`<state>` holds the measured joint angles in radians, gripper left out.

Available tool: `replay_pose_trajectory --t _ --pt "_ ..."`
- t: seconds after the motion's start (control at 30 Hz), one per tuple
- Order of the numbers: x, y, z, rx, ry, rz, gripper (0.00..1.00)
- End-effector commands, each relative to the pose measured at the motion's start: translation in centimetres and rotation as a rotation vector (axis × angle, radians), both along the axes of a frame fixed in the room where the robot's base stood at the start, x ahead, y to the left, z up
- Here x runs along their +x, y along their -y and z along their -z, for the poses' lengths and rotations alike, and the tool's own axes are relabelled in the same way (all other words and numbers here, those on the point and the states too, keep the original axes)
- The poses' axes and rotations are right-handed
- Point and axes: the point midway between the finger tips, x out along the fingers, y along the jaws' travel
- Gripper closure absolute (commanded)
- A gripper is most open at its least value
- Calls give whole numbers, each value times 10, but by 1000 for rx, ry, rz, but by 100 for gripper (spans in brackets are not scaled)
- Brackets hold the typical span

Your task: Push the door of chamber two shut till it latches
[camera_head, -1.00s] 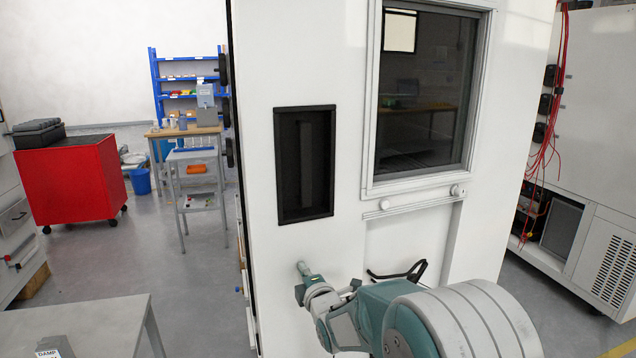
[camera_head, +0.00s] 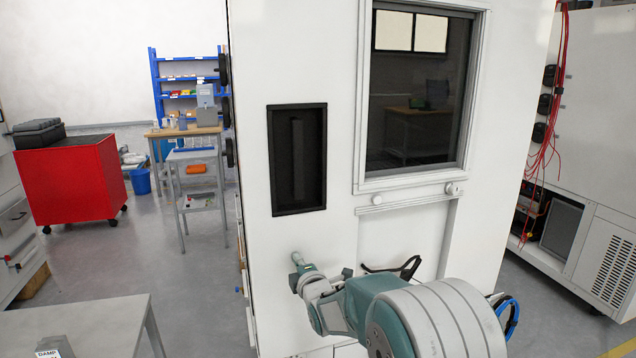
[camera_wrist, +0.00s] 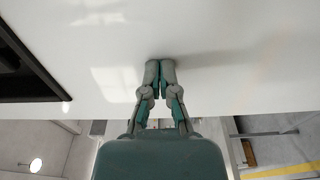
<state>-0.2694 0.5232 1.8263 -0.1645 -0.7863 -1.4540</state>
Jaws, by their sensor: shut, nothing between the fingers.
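The white chamber door (camera_head: 400,240) stands in front of me, with a dark window (camera_head: 418,95) and a black recessed handle pocket (camera_head: 298,160) on its left part. It stands ajar, its left edge towards me. My gripper (camera_head: 297,257) is shut and empty, with its tips at the door's face below the handle pocket. In the wrist view my gripper (camera_wrist: 160,64) has its fingertips together against or very close to the white door surface (camera_wrist: 220,60); contact is hard to tell. The latch is hidden.
A grey table (camera_head: 85,325) stands at the lower left. A red cabinet (camera_head: 72,180) and a workbench (camera_head: 185,131) stand further back at the left. Another white cabinet (camera_head: 590,110) with red cables stands at the right. The floor between the bench and the door is clear.

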Motion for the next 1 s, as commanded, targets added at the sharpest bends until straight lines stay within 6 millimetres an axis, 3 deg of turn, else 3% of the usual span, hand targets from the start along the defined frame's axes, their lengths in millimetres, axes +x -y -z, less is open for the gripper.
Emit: replay_pose_trajectory --t 0.6,1.0 --pt "25 -10 0 0 0 0 100" --pt "23 -9 0 0 0 0 100"
